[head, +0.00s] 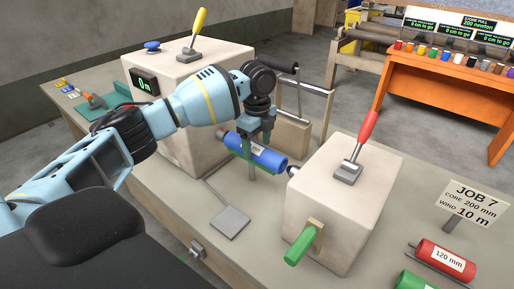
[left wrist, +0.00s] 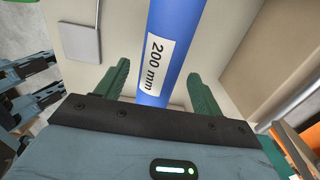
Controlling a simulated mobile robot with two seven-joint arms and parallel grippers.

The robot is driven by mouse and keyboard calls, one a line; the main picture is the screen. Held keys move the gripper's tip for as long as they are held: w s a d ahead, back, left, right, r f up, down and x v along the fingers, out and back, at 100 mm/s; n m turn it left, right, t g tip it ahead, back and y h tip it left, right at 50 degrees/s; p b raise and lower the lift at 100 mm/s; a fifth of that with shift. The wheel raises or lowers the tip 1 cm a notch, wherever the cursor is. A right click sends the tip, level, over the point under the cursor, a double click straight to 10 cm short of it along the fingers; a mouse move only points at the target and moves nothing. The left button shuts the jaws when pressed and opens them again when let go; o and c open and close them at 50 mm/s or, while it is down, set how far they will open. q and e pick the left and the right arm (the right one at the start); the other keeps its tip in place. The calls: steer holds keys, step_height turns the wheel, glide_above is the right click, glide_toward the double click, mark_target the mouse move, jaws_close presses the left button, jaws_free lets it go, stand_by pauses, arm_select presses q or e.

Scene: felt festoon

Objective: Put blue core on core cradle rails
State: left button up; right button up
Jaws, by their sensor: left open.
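The blue core (head: 262,153) is a smooth cylinder between two cream blocks, raised above the grey bench top. Its "200 mm" label (left wrist: 156,62) faces the left wrist camera. My left gripper (head: 254,136) is over the core from above. In the left wrist view its green fingers (left wrist: 160,88) stand apart, one on each side of the core, with gaps beside it. My right gripper is not in view.
The right cream block (head: 340,205) has a red lever (head: 367,127) and green handle (head: 300,246). The left block (head: 185,100) has a yellow lever (head: 199,22). A red 120 mm core (head: 442,258) and green core (head: 412,282) lie front right. A grey pedal plate (head: 233,222) lies in front.

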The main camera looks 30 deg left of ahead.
mark_target(257, 146)
arm_select(q)
step_height(257, 146, up, 10)
steer(key=shift+r, duration=0.25)
